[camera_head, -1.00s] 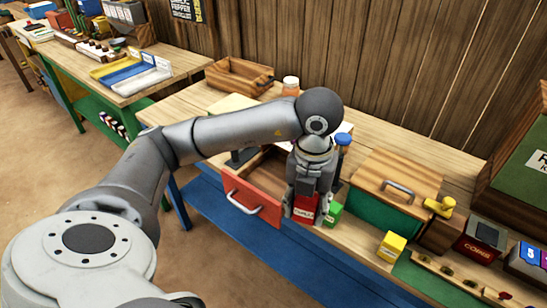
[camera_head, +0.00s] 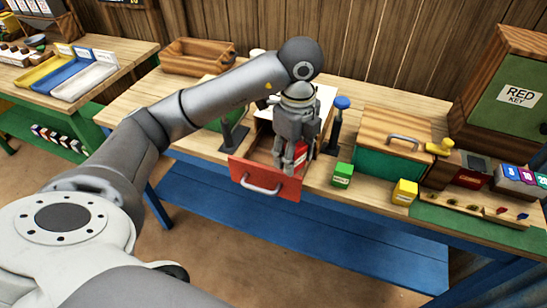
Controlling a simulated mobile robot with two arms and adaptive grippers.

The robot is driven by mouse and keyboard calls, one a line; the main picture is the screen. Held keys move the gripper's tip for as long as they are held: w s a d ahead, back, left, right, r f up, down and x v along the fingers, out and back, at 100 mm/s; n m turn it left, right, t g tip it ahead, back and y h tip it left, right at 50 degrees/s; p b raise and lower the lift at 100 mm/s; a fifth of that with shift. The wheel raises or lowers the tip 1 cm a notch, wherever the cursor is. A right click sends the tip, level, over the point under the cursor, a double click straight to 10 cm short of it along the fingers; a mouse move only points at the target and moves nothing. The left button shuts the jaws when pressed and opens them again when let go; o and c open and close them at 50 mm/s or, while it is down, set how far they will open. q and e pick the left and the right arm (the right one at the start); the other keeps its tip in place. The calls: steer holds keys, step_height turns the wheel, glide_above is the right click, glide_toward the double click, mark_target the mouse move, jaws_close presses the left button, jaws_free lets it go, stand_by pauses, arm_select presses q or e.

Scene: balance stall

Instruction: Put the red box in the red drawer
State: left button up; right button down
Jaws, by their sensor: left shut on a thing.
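The red drawer (camera_head: 262,180) is pulled open, with its red front and pale handle facing me. My left gripper (camera_head: 290,160) points down above the open drawer, near its right side. It is shut on the red box (camera_head: 301,158), which shows partly between and behind the fingers. The box appears at or just above the drawer opening. I cannot tell whether it touches the drawer floor. My right gripper is not in view.
A green box (camera_head: 342,175) and a yellow box (camera_head: 404,192) stand on the table right of the drawer. A blue-topped post (camera_head: 341,103) stands close to the gripper. A green chest with wooden lid (camera_head: 388,140) is further right.

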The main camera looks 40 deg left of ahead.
arm_select(q)
steer(key=w+a+f, duration=0.1)
steer(key=a+f, duration=0.1)
steer(key=w+a+f+p, duration=0.1)
steer(key=w+a+f, duration=0.1)
steer(key=a, duration=0.1)
steer(key=w+a+f+p, duration=0.1)
steer(key=w+a+f, duration=0.1)
steer(key=a+f, duration=0.1)
steer(key=shift+w, duration=0.15)
steer(key=shift+w+a+f, duration=0.3)
steer(key=shift+f, duration=0.2)
steer(key=f+p, duration=0.1)
steer(key=f, duration=0.2)
steer(key=shift+w+a+p, duration=0.1)
steer(key=shift+a+p, duration=0.1)
steer(key=shift+p, duration=0.15)
steer(key=shift+f, duration=0.3)
